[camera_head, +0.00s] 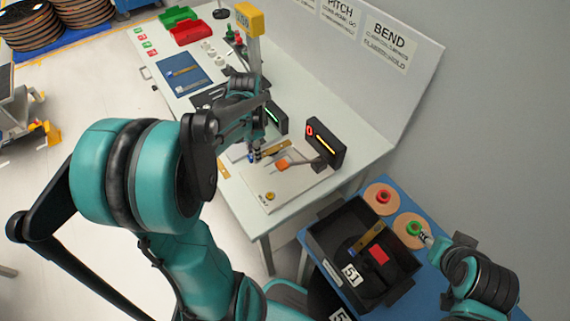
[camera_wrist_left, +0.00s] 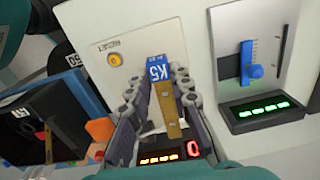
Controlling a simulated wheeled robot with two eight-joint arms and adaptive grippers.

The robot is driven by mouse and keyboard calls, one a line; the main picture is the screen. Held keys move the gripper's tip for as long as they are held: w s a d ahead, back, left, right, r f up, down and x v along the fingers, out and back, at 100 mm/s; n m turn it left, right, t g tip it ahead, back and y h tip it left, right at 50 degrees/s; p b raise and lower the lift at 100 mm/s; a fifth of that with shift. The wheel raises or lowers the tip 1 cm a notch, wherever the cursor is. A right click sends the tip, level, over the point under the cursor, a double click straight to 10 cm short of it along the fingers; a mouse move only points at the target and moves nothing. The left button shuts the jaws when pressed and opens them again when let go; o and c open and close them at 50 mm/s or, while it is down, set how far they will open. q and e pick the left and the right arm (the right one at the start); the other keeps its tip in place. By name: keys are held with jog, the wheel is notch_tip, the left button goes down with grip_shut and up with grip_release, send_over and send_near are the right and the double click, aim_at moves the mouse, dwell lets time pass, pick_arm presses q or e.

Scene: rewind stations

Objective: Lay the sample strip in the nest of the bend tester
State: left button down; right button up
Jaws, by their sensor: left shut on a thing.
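The sample strip, a brown-gold bar with a blue K5 label, is between the fingers of my left gripper (camera_wrist_left: 162,82) in the left wrist view; its brown part (camera_wrist_left: 168,106) shows below the label. In the head view my left gripper (camera_head: 256,153) is low over the bend tester, shut on the strip (camera_head: 274,149). The bend tester has a pale base plate (camera_head: 296,187), a yellow reset button (camera_wrist_left: 115,60) and a dark display (camera_head: 325,146). The nest is hidden, and I cannot tell whether the strip touches it. My right gripper (camera_head: 426,238) is beside a green knob.
A black bin (camera_head: 322,236) with a strip and a red block stands on the blue table at right, beside discs with red (camera_head: 383,195) and green (camera_head: 413,228) knobs. An orange part (camera_head: 283,164) sits on the tester. A blue slider (camera_wrist_left: 256,71) stands on the neighbouring station.

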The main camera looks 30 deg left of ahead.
pick_arm(q)
jog(key=shift+f+n, duration=0.3)
jog(key=shift+f, duration=0.05)
jog(key=b, duration=0.3)
send_over(258, 176)
notch_tip(258, 176, down, 5)
jog(key=shift+a+f, duration=0.15)
jog(key=shift+f, duration=0.05)
jog(key=shift+f+b, duration=0.6)
jog(key=shift+f, duration=1.4)
pick_arm(e)
jog(key=shift+w+f, duration=0.2)
jog(key=shift+f, duration=1.85)
pick_arm(q)
jog(key=shift+r, duration=0.1)
pick_arm(e)
jog(key=shift+d, duration=0.1)
jog(key=shift+f, duration=0.1)
pick_arm(q)
jog(key=c, duration=1.4)
grip_release()
jog(key=shift+o, duration=0.2)
